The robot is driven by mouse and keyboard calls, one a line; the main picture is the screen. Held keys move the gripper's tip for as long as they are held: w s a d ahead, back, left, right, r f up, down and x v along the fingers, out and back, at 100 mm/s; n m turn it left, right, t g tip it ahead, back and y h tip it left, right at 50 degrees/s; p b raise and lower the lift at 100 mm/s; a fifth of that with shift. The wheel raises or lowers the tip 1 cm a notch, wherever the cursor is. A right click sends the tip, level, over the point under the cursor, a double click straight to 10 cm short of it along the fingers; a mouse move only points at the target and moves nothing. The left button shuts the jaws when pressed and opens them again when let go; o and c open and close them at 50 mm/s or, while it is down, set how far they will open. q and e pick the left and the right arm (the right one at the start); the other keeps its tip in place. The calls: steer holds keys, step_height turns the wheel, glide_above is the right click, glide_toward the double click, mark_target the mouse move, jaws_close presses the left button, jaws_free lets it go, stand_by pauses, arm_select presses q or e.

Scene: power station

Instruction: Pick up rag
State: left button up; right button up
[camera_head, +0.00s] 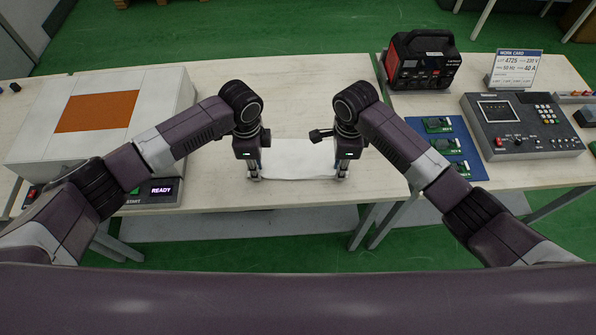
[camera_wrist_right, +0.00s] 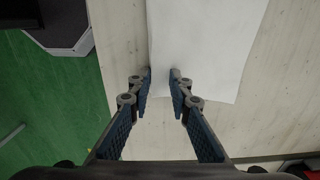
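The rag, a white cloth (camera_head: 297,158), lies on the light wooden table between my two grippers. It also shows as a white sheet (camera_wrist_right: 205,45) in the right wrist view. My right gripper (camera_head: 342,174) points down at the rag's right edge. In the right wrist view its fingertips (camera_wrist_right: 160,71) are a short gap apart, one beside the rag's edge and one over it. Whether they touch the rag is unclear. My left gripper (camera_head: 254,175) points down at the rag's left edge; its finger gap is too small to judge.
A white box with an orange panel (camera_head: 98,111) stands left on the table. A black and red power unit (camera_head: 421,60), a work card (camera_head: 513,68), a blue mat (camera_head: 447,147) with green boards and a grey control panel (camera_head: 524,125) are on the right table.

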arm_select(q)
steer(key=shift+s+f, duration=0.1)
steer(key=shift+f, duration=0.05)
jaws_close()
arm_select(e)
steer(key=shift+s+f, duration=0.15)
steer(key=shift+f, duration=0.05)
jaws_close()
steer(key=shift+s+d+f, duration=0.1)
stand_by(0.7)
